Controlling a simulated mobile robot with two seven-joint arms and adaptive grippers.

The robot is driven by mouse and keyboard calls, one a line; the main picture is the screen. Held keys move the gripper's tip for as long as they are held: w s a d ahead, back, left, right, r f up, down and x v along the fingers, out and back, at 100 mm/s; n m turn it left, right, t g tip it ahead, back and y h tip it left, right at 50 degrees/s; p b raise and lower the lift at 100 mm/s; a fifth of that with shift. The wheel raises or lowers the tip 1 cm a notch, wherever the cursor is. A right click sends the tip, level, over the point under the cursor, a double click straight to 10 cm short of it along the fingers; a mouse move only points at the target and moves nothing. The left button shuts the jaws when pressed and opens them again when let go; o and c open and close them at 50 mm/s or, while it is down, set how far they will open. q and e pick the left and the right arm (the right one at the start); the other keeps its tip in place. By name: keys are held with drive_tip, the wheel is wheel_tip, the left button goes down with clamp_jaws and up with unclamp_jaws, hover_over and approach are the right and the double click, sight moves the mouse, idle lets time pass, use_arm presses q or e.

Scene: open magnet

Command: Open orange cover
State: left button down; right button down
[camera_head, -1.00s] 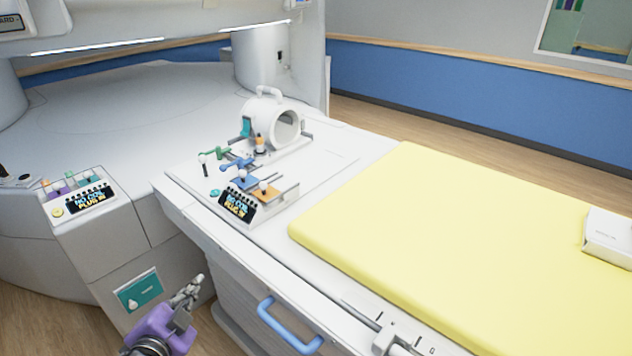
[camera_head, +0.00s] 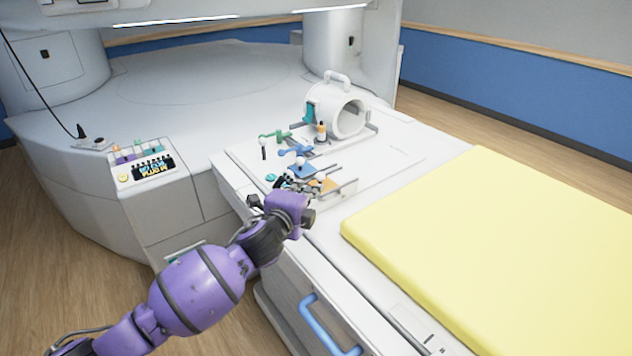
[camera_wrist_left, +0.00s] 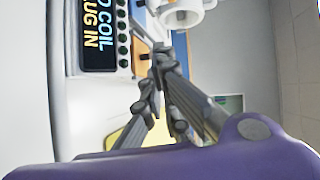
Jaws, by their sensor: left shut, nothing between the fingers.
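The orange cover (camera_head: 327,184) is a small flat plate at the front right of the coil panel on the bed end. My left arm reaches in from the lower left. Its left gripper (camera_head: 287,184) is shut and empty, just left of the orange cover and over the front of the panel, hiding part of it. My right gripper is out of view.
A blue plate (camera_head: 303,171) and green lever (camera_head: 275,135) sit behind the orange cover. A white ring-shaped coil (camera_head: 350,116) stands further back. A lit display (camera_wrist_left: 98,36) is beside the fingers. The yellow mattress (camera_head: 500,230) lies right, a blue handle (camera_head: 325,325) below.

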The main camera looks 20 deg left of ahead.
sight(334, 185)
use_arm(q)
drive_tip(key=x, duration=0.5)
drive_tip(key=shift+w+f, duration=0.1)
drive_tip(key=shift+w, duration=0.25)
drive_tip(key=w+d, duration=0.2)
drive_tip(key=w+d+b, duration=0.1)
drive_tip(key=w+d, duration=0.1)
drive_tip(key=w, duration=0.1)
drive_tip(key=shift+w+d, duration=0.15)
drive_tip(key=shift+w, duration=0.05)
drive_tip(key=shift+s, duration=0.1)
